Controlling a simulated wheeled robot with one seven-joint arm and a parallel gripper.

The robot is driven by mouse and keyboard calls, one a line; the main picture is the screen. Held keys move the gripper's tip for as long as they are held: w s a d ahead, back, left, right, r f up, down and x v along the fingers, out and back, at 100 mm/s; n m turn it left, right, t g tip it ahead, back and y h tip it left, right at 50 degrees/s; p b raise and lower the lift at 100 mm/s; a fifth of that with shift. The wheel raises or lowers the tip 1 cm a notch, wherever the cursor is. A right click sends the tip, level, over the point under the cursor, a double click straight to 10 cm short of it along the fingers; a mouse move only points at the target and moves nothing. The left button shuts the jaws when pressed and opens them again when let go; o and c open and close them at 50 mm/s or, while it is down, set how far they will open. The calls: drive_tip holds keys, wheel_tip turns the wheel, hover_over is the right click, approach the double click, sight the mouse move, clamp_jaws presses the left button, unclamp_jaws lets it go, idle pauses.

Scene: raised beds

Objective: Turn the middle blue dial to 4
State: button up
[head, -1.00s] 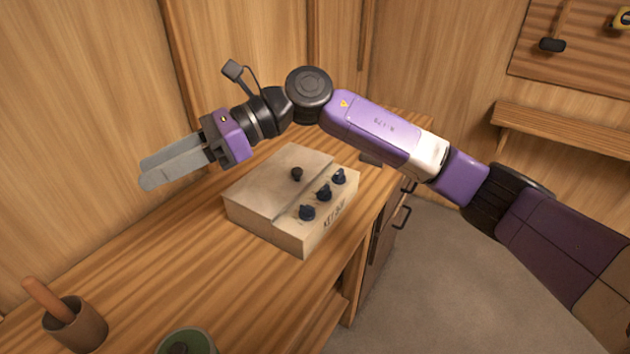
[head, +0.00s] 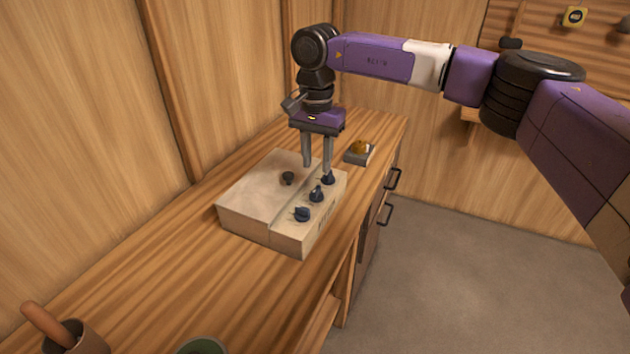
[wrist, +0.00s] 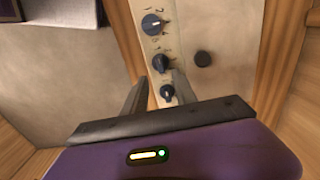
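A pale box (head: 250,205) stands on the wooden bench with a row of three blue dials along its lower front ledge. The middle blue dial (head: 316,194) lies between the near dial (head: 302,214) and the far dial (head: 328,178). In the wrist view the middle dial (wrist: 162,63) shows beyond my fingertips; its numbers are too small to read surely. My gripper (head: 317,170) points down over the box's far end, fingers apart and empty. In the wrist view the far, smallest dial (wrist: 167,92) shows between the fingers; whether they touch it is unclear.
A dark round knob (head: 288,178) stands on the box's upper face. A small tray with a yellowish object (head: 359,150) lies behind the box. A brown pot (head: 78,340) and a green bowl (head: 203,346) stand at the near end. Bench between is clear.

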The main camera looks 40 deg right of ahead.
sight(316, 189)
drive_tip(key=shift+f+p, duration=0.4)
drive_tip(key=shift+f, duration=3.2)
clamp_jaws()
